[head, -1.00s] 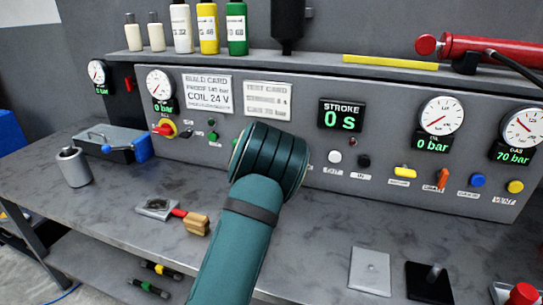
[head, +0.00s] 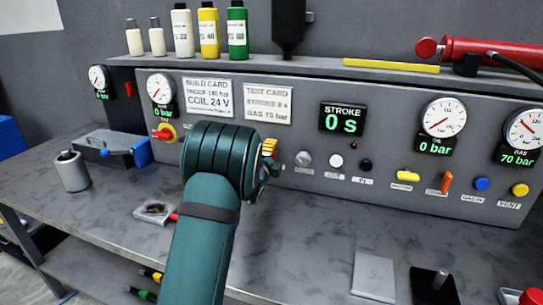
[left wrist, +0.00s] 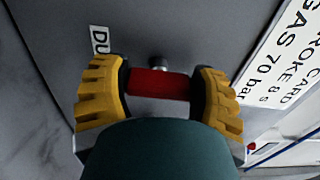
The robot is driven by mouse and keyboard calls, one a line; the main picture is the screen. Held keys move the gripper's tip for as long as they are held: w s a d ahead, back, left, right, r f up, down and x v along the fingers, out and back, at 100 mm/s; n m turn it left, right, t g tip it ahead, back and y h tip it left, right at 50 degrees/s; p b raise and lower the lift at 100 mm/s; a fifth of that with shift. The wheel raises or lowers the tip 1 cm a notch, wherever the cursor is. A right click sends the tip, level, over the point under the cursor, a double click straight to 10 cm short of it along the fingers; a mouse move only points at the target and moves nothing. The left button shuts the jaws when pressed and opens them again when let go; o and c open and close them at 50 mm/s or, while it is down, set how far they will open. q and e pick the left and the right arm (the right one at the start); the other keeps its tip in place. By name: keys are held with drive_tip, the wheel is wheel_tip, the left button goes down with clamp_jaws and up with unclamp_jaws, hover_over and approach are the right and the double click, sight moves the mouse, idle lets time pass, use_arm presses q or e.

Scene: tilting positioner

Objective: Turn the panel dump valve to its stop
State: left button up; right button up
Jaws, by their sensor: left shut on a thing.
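The panel dump valve shows in the left wrist view as a red handle (left wrist: 160,84) on a small metal stem against the grey panel. Part of a label reading "DU" (left wrist: 100,40) is beside it. My left gripper (left wrist: 161,82) has its yellow fingers closed on either side of the red handle. In the head view my teal arm hides the valve, and only a bit of the left gripper's yellow finger (head: 269,148) shows at the panel face. My right gripper is in neither view.
The grey panel (head: 310,85) carries a row of knobs and buttons right of my gripper, with an orange lever (head: 446,182) among them. Bottles (head: 208,32) stand on the shelf above. A metal cup (head: 72,171) and a grey plate (head: 374,277) are on the bench.

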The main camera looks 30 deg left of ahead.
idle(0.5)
use_arm(q)
drive_tip(key=o, duration=1.2)
drive_tip(key=shift+s, duration=0.15)
drive_tip(key=v, duration=1.1)
drive_tip(key=shift+s, duration=0.4)
drive_tip(key=shift+f, duration=0.1)
